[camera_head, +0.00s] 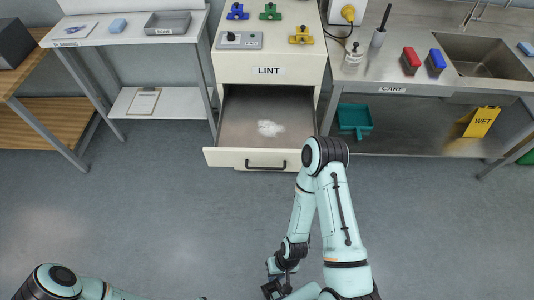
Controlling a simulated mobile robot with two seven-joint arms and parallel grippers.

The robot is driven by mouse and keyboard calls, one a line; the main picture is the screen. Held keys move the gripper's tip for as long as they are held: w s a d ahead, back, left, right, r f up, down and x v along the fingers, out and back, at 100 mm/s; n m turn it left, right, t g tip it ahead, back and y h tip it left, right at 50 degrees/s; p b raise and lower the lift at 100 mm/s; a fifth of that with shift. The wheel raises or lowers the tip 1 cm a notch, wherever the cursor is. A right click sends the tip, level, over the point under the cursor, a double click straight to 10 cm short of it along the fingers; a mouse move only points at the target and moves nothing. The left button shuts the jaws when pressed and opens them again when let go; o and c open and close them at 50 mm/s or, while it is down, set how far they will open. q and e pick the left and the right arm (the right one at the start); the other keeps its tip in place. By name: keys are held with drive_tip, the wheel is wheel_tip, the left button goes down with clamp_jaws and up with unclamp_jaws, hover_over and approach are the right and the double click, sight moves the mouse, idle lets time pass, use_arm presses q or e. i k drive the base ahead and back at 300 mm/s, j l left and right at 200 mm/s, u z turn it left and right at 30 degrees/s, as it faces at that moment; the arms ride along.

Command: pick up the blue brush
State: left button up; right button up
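The blue brush (436,63) stands on the steel counter at the upper right, just left of the sink. A similar red brush (411,61) stands to its left, with a small gap between them. My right gripper (272,289) is at the bottom middle, over the floor and far from the blue brush; its fingers are too small and dark to tell whether they are open. My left arm shows only at the bottom left corner, and its gripper is out of view.
The LINT drawer (240,158) stands open with white lint (270,128) inside, jutting out over the floor. The sink (485,55) lies right of the brushes. A white bottle (353,57) stands to their left. A yellow WET sign (482,122) and teal bin (354,119) sit beneath the counter.

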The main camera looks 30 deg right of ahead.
sight(436, 59)
drive_tip(key=z, duration=2.2)
